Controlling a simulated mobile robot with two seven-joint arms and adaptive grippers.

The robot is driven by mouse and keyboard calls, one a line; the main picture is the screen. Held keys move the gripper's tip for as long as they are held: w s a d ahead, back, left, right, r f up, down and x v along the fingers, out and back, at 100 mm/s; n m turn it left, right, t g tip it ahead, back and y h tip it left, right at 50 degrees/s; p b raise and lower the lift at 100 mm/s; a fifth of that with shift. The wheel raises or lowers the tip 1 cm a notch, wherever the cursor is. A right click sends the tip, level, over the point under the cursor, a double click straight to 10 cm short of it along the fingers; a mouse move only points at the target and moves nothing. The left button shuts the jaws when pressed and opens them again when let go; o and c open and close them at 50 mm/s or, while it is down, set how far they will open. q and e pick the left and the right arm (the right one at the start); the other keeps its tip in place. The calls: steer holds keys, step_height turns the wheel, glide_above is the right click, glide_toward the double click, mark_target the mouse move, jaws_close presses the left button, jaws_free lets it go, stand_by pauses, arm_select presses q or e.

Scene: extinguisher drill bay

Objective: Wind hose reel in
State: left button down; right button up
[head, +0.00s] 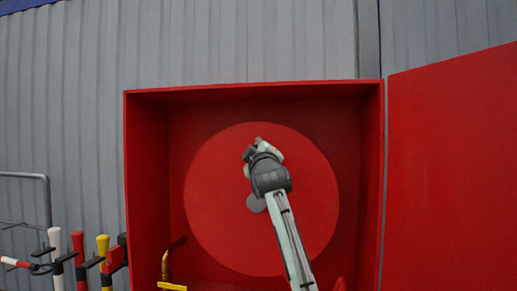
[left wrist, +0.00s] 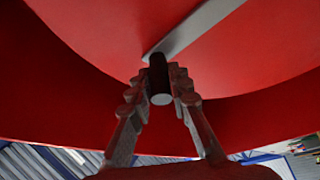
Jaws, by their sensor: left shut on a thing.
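The hose reel is a large red disc (head: 215,200) inside an open red cabinet, with a grey hub (head: 256,203) at its middle. My left arm reaches up in front of it, and my left gripper (head: 259,147) is at the upper middle of the disc, partly hidden by my wrist. In the left wrist view a grey crank arm (left wrist: 198,27) runs across the red disc to a dark, round handle (left wrist: 158,72). My left gripper's fingers (left wrist: 160,86) are shut on this handle from both sides. My right gripper is not seen.
The red cabinet (head: 376,180) frames the reel, and its door (head: 450,170) stands open at the right. A yellow-brown nozzle or pipe (head: 165,265) is at the cabinet's lower left. Several coloured handled tools (head: 79,255) and a grey rail (head: 47,195) stand at the left.

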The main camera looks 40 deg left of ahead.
arm_select(q)
steer(key=c, duration=1.4)
jaws_free()
steer(key=v, duration=1.2)
steer(key=shift+a, duration=0.1)
